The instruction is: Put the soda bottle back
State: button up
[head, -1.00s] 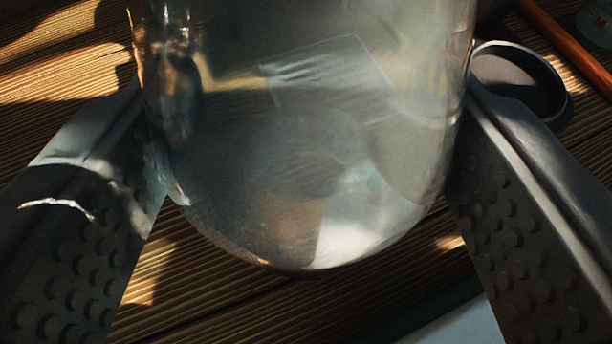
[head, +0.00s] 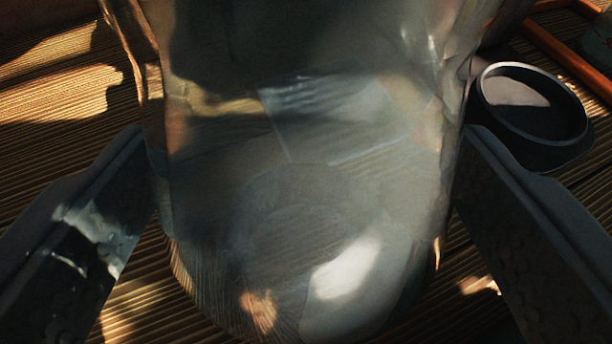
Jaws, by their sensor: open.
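A large clear bottle (head: 310,200), which looks like the soda bottle, fills the middle of the head view. Its upper part is cut off by the top edge of the picture. My gripper (head: 305,170) is open, with one dark finger on each side of the bottle. The fingertips are very close to the bottle's sides; I cannot tell whether they touch. The bottle's lower end shows over the wooden slats between the fingers. I cannot tell whether it rests on them.
A dark round dish or ring (head: 532,108) is just right of the bottle, beyond the right finger. An orange-brown bar (head: 565,52) runs at the upper right. The ribbed wooden tabletop (head: 60,100) is bare at the left, with patches of sunlight.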

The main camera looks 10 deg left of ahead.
jog(key=shift+r, duration=0.1)
jog(key=shift+s+r, duration=0.1)
jog(key=shift+s, duration=0.1)
jog(key=v, duration=1.1)
jog(key=shift+s, duration=0.25)
jog(key=shift+d+r, duration=0.1)
jog(key=shift+r, duration=0.05)
jog(key=s+a+r+t+h, duration=0.1)
jog(key=s+a+r, duration=0.1)
jog(key=s+a, duration=0.4)
jog(key=s+a+r+m+t, duration=0.1)
jog(key=s+a, duration=0.5)
jog(key=s, duration=0.8)
jog(key=s+a+r+m+t+h, duration=0.1)
jog(key=s+a+r, duration=0.1)
jog(key=s+a, duration=0.4)
jog(key=s, duration=0.4)
jog(key=shift+r+t+h, duration=0.3)
jog(key=shift+r+t, duration=0.05)
jog(key=shift+t, duration=0.05)
jog(key=shift+s, duration=0.1)
